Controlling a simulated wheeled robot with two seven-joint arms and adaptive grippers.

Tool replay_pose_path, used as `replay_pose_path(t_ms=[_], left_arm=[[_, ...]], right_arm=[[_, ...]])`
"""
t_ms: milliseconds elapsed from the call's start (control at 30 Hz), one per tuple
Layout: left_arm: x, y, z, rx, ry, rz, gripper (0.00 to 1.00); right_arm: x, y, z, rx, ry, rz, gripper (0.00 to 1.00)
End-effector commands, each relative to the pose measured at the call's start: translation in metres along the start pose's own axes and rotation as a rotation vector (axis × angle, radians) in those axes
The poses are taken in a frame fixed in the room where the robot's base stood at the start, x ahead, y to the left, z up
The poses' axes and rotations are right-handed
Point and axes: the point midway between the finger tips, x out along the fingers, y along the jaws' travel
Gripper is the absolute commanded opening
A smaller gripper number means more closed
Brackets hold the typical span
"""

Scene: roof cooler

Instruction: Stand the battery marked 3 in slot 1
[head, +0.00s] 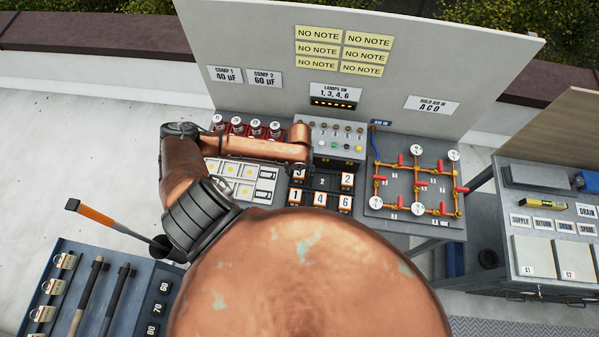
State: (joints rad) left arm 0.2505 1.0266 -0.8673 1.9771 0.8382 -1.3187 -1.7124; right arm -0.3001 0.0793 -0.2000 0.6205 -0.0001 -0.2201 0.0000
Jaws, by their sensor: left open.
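A battery marked 3 (298,175) shows its white face at the back left of a dark battery rack (322,190), just below the end of my left arm. Its top is partly hidden, so I cannot tell how it is seated. In that row, the middle place is labelled 2 and looks empty, and a battery marked 2 (347,180) is at the right. Batteries 1 (297,196), 4 (320,199) and 6 (345,202) stand in front. Slot 1's label is not visible. My left gripper (299,166) is open, over battery 3, its fingers mostly hidden. My right gripper is not in view.
A grey lamp box (335,143) stands close behind the rack. A pipe board with gauges (413,185) is to its right. A tool tray (105,295) lies at the lower left.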

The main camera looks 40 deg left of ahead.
Motion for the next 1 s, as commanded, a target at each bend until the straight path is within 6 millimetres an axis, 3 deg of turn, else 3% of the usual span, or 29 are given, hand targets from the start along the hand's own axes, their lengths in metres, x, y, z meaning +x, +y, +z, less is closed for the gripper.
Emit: replay_pose_path(t_ms=[167,600,800,1000], left_arm=[[-0.015,0.000,0.002,0.001,-0.004,-0.002,0.52],[-0.101,0.000,0.002,0.000,-0.004,-0.001,0.52],[-0.120,0.000,0.000,0.000,-0.001,0.000,0.52],[-0.123,0.000,0.000,0.000,0.000,0.000,0.52]], right_arm=[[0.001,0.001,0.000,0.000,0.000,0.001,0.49],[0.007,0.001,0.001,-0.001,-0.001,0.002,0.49],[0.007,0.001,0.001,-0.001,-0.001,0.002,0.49],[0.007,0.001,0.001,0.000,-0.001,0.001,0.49]])
